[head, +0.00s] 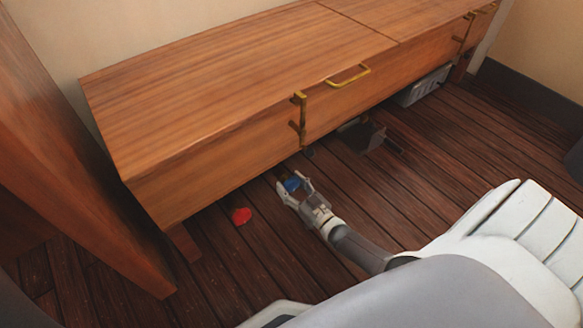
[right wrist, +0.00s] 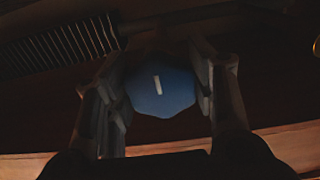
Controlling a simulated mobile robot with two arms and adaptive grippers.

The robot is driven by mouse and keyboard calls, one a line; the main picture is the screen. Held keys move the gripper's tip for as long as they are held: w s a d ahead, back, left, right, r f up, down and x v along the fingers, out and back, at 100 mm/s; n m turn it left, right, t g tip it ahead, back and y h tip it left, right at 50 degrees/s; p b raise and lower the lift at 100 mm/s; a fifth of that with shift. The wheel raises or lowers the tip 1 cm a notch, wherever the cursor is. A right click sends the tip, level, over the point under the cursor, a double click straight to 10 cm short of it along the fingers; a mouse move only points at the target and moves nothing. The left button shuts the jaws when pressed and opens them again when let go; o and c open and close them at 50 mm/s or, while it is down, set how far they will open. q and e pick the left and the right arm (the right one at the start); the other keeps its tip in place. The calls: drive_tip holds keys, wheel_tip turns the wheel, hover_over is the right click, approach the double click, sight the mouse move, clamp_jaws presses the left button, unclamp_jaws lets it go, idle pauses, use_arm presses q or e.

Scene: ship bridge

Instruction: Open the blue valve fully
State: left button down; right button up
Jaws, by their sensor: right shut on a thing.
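The blue valve (head: 292,184) is low down by the front edge of the wooden cabinet, just above the floor. In the right wrist view the blue valve (right wrist: 160,86) is a rounded knob with a short white mark that stands nearly upright. My right gripper (head: 291,190) is shut on the valve. In the right wrist view its two fingers (right wrist: 160,90) touch the knob's left and right sides. A red valve or knob (head: 241,215) sits to the left, near the floor. My left gripper is not in view.
The wooden cabinet (head: 220,90) with brass handles (head: 348,76) overhangs the valve area. A dark dustpan-like object (head: 364,137) and a light basket (head: 423,87) are under it to the right. A wooden panel (head: 70,160) stands at left. Floor in front is clear.

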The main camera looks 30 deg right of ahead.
idle(0.3)
drive_tip(key=o, duration=1)
drive_tip(key=shift+s, duration=0.1)
drive_tip(key=s, duration=1.1)
drive_tip(key=shift+s+d, duration=0.4)
drive_tip(key=shift+d, duration=0.05)
